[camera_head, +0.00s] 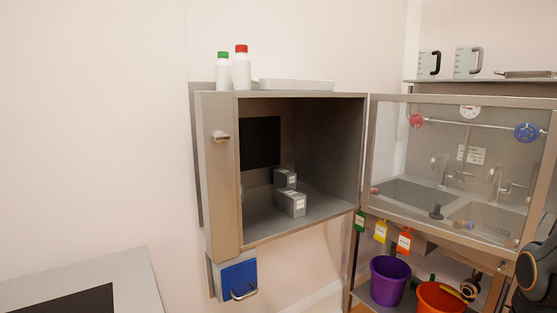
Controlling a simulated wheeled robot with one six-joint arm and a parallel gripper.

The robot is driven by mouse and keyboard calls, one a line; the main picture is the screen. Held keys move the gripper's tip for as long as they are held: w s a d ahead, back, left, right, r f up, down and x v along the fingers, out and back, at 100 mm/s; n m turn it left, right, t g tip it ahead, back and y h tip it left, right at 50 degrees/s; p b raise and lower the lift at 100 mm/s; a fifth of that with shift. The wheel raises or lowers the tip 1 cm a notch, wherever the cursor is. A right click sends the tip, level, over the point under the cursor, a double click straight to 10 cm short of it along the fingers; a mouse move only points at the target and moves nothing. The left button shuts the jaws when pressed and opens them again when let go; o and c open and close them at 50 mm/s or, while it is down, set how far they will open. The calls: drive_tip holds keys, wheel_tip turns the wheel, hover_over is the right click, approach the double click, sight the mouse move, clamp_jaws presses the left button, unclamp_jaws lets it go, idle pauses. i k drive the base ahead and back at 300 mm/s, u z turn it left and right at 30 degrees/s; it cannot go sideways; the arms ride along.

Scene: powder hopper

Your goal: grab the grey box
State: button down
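Two small grey boxes with white labels sit inside an open metal cabinet (216,180). The nearer grey box (291,203) rests on the cabinet floor near the middle. The farther grey box (284,179) is just behind it and partly hidden by it. I cannot tell whether the two boxes touch. My gripper is not in view; only a dark part of my arm shows at the lower right edge.
A glass-paned door (455,170) stands open to the right of the cabinet. Bottles (241,70) and a tray (295,86) are on top. A purple bucket (390,283) and an orange bucket (438,298) are below right. A table (135,265) is lower left.

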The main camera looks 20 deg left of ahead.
sight(292, 203)
drive_tip(key=u, duration=0.15)
drive_tip(key=i, duration=0.25)
drive_tip(key=u, duration=0.9)
drive_tip(key=i, duration=1.05)
drive_tip(key=u, duration=0.45)
